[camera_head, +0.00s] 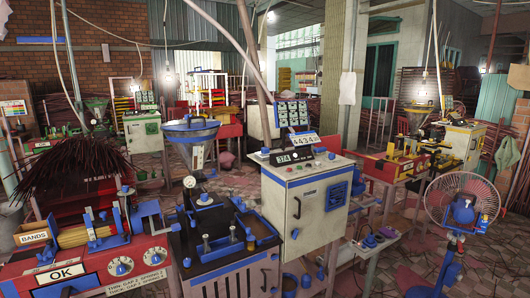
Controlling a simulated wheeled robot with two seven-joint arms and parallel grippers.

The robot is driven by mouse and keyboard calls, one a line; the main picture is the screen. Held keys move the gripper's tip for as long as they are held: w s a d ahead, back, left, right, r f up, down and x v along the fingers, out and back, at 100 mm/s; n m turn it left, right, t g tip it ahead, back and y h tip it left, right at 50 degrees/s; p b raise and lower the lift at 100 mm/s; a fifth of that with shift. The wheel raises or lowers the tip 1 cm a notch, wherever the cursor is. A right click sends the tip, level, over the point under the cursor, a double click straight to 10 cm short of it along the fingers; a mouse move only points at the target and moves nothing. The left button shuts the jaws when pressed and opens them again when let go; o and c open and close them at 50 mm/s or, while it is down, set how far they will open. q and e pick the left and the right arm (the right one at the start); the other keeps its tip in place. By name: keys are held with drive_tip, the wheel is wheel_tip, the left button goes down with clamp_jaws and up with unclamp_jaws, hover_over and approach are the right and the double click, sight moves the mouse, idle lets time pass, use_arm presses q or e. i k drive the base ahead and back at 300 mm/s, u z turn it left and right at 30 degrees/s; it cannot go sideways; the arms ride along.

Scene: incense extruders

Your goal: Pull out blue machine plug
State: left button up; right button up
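A machine with blue trim stands in the middle, with a blue hopper (190,130) above a dark, blue-edged bench (225,258). A thick pale cable or pipe (246,45) comes down from the ceiling behind the cabinet. I cannot make out a plug or a socket for certain. Neither of my grippers is in view.
A red bench (85,262) with an "OK" sign and dark incense sticks (82,178) stands at the left. A fan (463,205) on a blue stand is at the right. A low table (372,243) stands beside the cabinet. A yellow machine (462,140) is behind. Tiled floor (500,262) shows at lower right.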

sight(264, 150)
drive_tip(key=z, duration=1.65)
drive_tip(key=i, duration=2.5)
drive_tip(key=u, duration=3)
